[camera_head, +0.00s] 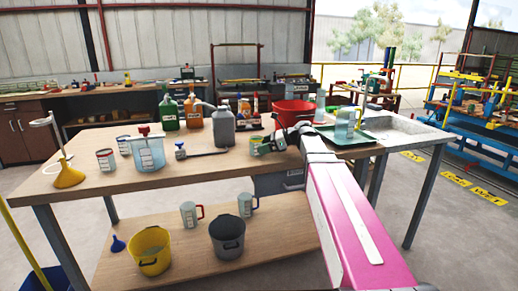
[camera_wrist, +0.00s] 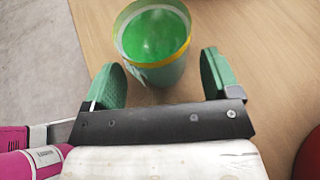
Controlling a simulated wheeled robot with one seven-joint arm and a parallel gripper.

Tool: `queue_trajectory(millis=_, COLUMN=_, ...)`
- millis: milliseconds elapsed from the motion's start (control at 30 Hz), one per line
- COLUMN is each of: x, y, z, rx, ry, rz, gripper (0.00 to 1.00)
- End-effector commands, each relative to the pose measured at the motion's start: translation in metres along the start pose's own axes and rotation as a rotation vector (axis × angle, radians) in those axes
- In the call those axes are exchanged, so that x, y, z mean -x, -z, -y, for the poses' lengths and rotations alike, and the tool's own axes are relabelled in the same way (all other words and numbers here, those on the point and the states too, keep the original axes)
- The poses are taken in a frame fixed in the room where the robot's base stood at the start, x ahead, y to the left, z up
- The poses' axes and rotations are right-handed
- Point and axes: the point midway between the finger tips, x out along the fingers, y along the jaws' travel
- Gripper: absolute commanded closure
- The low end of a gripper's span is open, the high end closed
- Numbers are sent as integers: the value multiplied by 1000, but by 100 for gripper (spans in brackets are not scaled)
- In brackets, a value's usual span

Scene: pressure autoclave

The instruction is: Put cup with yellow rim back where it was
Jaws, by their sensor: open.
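The cup with the yellow rim (camera_wrist: 152,70) stands on the wooden table, seen from above in the wrist view, with a green inside. My gripper (camera_wrist: 161,76) is open, its two green fingers apart. The near side of the cup lies about level with the fingertips, between them, with a gap visible on each side. In the head view, my gripper (camera_head: 261,149) is low over the front part of the table, and the cup (camera_head: 255,140) is small and partly hidden behind it.
Bottles (camera_head: 222,126) line the back. Bare tabletop lies front left.

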Motion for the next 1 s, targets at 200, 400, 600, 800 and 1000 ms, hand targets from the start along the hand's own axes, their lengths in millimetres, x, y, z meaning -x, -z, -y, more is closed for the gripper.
queue_trajectory(millis=200, x=47, y=0, z=0, rx=0, ry=3, rz=0, gripper=18)
queue_trajectory(millis=400, x=79, y=0, z=1, rx=-1, ry=2, rz=0, gripper=18)
queue_trajectory(millis=600, x=94, y=0, z=0, rx=0, ry=1, rz=0, gripper=18)
queue_trajectory(millis=800, x=96, y=0, z=0, rx=0, ry=0, rz=0, gripper=18)
queue_trajectory(millis=1000, x=96, y=0, z=0, rx=0, ry=0, rz=0, gripper=18)
